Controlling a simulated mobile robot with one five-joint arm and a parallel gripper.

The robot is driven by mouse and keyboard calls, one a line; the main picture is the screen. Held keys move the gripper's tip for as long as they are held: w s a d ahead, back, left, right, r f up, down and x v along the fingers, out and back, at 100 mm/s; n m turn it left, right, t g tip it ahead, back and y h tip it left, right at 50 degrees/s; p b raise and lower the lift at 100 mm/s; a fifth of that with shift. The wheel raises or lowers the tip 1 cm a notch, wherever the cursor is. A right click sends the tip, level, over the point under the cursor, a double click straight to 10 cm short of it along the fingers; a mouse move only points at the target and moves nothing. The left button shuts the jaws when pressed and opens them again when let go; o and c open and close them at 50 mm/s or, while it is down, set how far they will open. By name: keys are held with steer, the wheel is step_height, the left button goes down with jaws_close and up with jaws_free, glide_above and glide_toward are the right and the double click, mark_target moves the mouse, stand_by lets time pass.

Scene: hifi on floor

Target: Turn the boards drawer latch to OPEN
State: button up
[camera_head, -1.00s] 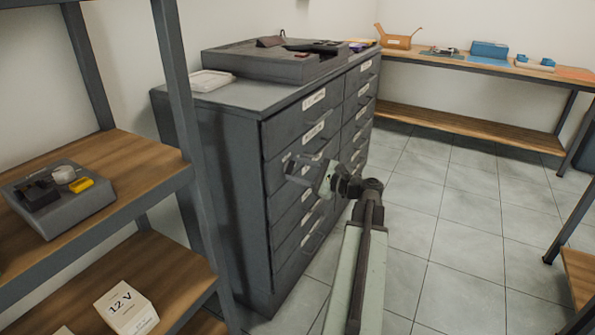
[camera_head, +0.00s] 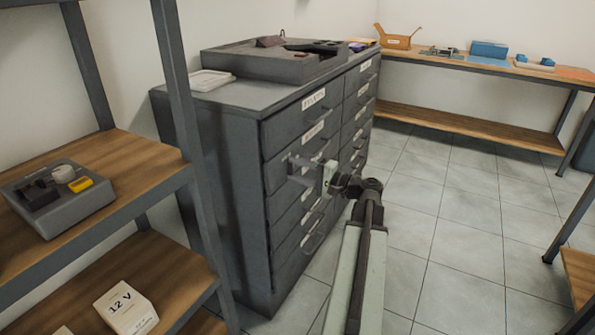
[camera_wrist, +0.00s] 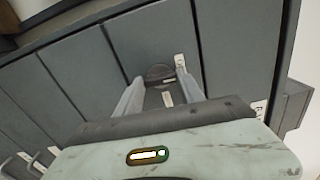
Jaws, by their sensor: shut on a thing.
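The grey drawer cabinet (camera_head: 230,190) stands in the middle of the head view, its labelled drawer fronts facing right. My gripper (camera_head: 293,163) is up against a drawer front in the left column. In the wrist view, the two pale fingers of my gripper (camera_wrist: 160,80) are closed on a dark round latch (camera_wrist: 160,71) on the drawer face, one finger at each side. The head view does not show the latch clearly, as my gripper covers that spot.
Other drawers with bar handles (camera_wrist: 33,160) lie around the latch. A shelf rack (camera_head: 130,165) stands close at the left, with a 12 V box (camera_head: 126,308) on its lower board. A long workbench (camera_head: 470,65) runs along the back.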

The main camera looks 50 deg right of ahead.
steer(key=shift+n, duration=0.5)
steer(key=o, duration=1.4)
steer(key=shift+c, duration=0.2)
steer(key=v, duration=0.7)
steer(key=shift+s, duration=0.4)
steer(key=shift+f, duration=0.1)
